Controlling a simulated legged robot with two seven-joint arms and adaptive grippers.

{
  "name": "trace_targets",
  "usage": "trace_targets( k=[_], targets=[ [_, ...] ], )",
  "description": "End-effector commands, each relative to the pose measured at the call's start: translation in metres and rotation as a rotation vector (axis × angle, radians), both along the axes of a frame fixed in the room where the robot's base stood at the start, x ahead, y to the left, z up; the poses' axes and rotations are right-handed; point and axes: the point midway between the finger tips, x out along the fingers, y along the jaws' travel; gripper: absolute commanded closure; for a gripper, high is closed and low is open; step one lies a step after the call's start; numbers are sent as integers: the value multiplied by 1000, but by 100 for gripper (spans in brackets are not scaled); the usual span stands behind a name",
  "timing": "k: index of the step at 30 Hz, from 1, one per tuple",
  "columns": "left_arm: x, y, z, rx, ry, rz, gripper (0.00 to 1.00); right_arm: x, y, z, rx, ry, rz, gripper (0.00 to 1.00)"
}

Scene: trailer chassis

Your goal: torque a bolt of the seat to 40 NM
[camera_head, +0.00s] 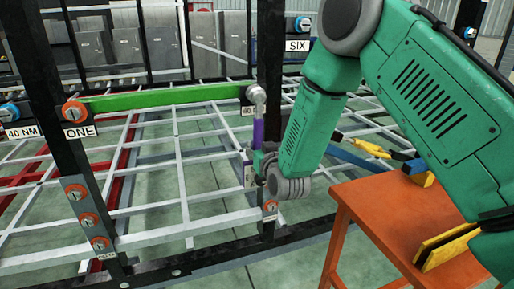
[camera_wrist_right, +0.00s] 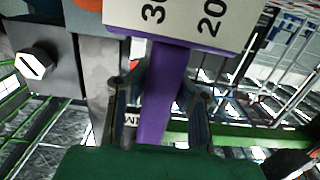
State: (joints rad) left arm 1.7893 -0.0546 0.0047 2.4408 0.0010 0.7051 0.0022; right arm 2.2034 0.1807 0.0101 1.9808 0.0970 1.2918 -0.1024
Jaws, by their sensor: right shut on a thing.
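My right gripper (camera_head: 262,165) is shut on a purple torque wrench (camera_head: 258,132). The wrench stands about upright, and its silver round head (camera_head: 256,94) is up at the right end of the green bar (camera_head: 165,98), in front of the black post. Any bolt behind the head is hidden, and I cannot tell whether the head is seated on it. In the right wrist view, the purple shaft (camera_wrist_right: 155,95) lies between the two fingers of my right gripper (camera_wrist_right: 162,95), below a pale scale (camera_wrist_right: 180,18) with numbers. My left gripper is not in view.
An orange bolt (camera_head: 75,112) by a ONE label holds the bar's left end. An orange table (camera_head: 370,205) with yellow and blue tools stands at right. White frame rails lie behind the posts.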

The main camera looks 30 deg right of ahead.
Motion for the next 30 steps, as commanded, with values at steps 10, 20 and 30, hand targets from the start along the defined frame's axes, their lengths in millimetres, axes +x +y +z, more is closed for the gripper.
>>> trace_targets(
  k=[10,20,30],
  targets=[
    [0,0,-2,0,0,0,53,4,13,3,88,-26,0,100],
    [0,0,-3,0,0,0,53,5,19,4,127,-36,0,100],
    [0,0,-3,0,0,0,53,6,21,4,142,-39,0,100]
  ],
)
